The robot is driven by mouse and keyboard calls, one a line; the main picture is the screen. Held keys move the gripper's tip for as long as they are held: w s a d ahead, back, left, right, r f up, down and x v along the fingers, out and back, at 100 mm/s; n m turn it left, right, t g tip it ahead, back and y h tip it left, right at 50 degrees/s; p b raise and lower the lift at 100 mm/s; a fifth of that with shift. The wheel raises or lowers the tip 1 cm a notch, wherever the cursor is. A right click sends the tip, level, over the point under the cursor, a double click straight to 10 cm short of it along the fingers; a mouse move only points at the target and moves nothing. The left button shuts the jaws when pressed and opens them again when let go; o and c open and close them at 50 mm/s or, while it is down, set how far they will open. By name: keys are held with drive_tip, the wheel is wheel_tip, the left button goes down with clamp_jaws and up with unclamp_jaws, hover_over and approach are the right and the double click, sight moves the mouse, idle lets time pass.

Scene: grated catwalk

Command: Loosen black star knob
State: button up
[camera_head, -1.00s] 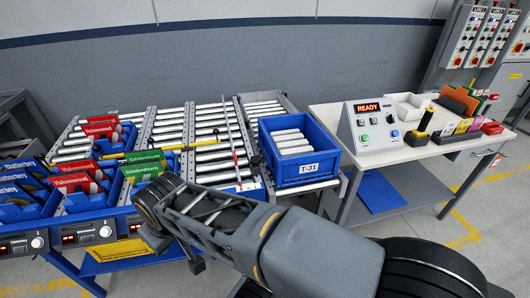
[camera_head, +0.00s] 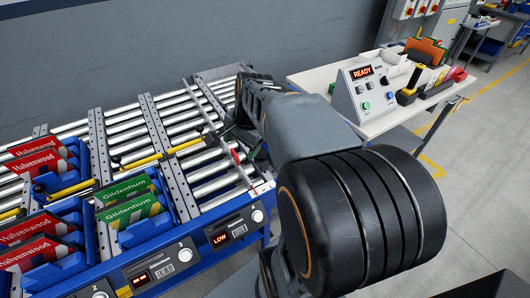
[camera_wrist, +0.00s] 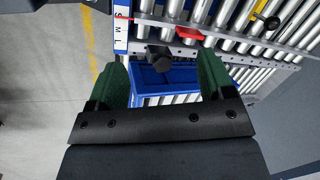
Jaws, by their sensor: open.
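The black star knob (camera_wrist: 159,59) shows in the wrist view, on the edge of the conveyor's metal rail, above the blue bin (camera_wrist: 150,80). My gripper (camera_wrist: 162,66) is open, with one green finger to the left of the knob and one to the right. I see no contact between fingers and knob. A red pointer (camera_wrist: 188,33) sits on the rail just right of the knob, and a strip marked S, M, L (camera_wrist: 121,28) is to its left. In the head view my arm hides the blue bin, and I cannot make out the knob clearly.
Roller lanes (camera_head: 160,135) hold red and green card boxes in blue trays (camera_head: 146,233) at the left. A control box reading READY (camera_head: 365,95) stands on a white table (camera_head: 310,82) at the right. Yellow-marked floor (camera_wrist: 60,75) is clear at the wrist view's left.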

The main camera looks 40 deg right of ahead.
sight(262, 153)
drive_tip(key=w+d+f+m+y+b, duration=0.1)
drive_tip(key=d+f+m+b, duration=0.1)
drive_tip(key=d+m, duration=1.15)
drive_tip(key=shift+m+t+y, duration=0.25)
drive_tip(key=shift+t+y, duration=0.05)
drive_tip(key=shift+t, duration=0.1)
drive_tip(key=x, duration=0.4)
drive_tip(key=d+x, duration=0.1)
drive_tip(key=x, duration=0.7)
drive_tip(key=shift+w+d+f+b, duration=0.1)
drive_tip(key=shift+w+f+b, duration=0.05)
drive_tip(key=shift+f+b, duration=0.3)
drive_tip(key=shift+w+f, duration=0.15)
drive_tip(key=shift+f, duration=0.35)
drive_tip(key=c, duration=0.9)
